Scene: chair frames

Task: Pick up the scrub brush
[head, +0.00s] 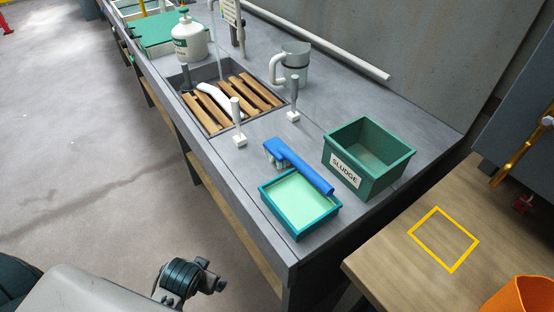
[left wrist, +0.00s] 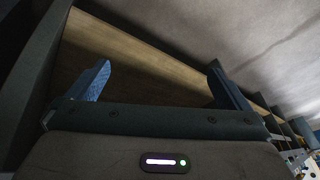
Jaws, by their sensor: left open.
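The scrub brush (head: 300,167) is blue with pale bristles at its left end. It lies tilted on the grey bench, its handle over the back right rim of a teal tray (head: 294,230) with a light green inside. My left gripper shows in the left wrist view (left wrist: 160,78), its two fingers wide apart with nothing between them. It faces the wooden shelf under a bench, and the brush does not show in that view. In the head view only part of my left arm shows at the bottom left, apart from the brush. My right gripper is not in view.
A green SLUDGE bin (head: 362,168) stands right of the brush. A wooden table (head: 400,262) with a yellow square is at the right.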

